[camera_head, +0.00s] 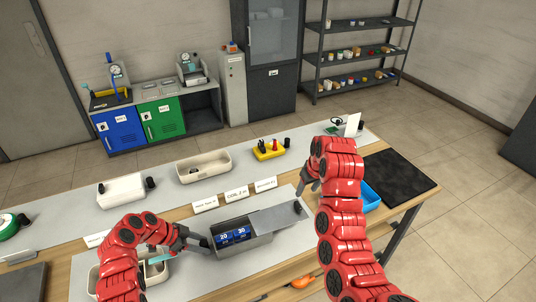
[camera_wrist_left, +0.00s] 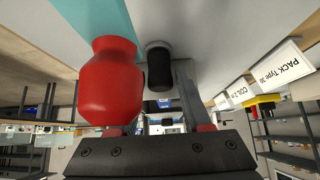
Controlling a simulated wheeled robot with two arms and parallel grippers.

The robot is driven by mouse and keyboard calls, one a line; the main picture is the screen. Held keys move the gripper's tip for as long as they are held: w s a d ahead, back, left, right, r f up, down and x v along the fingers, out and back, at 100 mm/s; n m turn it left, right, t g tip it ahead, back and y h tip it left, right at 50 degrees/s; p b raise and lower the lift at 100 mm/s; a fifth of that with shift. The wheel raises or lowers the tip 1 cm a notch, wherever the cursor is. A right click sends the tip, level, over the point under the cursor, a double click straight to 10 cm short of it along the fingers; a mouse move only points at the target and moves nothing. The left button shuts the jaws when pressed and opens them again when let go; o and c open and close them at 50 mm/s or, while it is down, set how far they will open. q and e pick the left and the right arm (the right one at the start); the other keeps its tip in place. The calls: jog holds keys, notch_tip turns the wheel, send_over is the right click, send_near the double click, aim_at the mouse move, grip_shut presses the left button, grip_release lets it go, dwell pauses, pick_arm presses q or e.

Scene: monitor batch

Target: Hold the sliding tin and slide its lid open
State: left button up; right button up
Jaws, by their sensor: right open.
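The grey sliding tin (camera_head: 258,245) lies on the grey mat at the front middle. Its flat lid (camera_head: 285,217) is displaced to the right, so the left part of the tin is uncovered. Blue blocks marked 20 and 30 (camera_head: 232,236) show inside. My left gripper (camera_head: 197,244) is at the tin's left end; whether it grips the wall is unclear. In the left wrist view its fingers (camera_wrist_left: 160,95) look apart, with a black cylinder (camera_wrist_left: 158,68) visible between them. My right gripper (camera_head: 308,186) is open above and behind the lid's right end, apart from it.
Label cards (camera_head: 236,194) stand behind the tin. A beige tray (camera_head: 203,166), a white box (camera_head: 121,190) and a yellow holder (camera_head: 269,150) sit further back. A blue bin (camera_head: 370,197) is at right. A small black cylinder (camera_head: 297,207) is by the lid. A red rounded object (camera_wrist_left: 108,85) shows in the left wrist view.

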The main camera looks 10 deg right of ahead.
pick_arm(q)
jog(key=shift+o, duration=1.4)
jog(key=shift+r, duration=0.1)
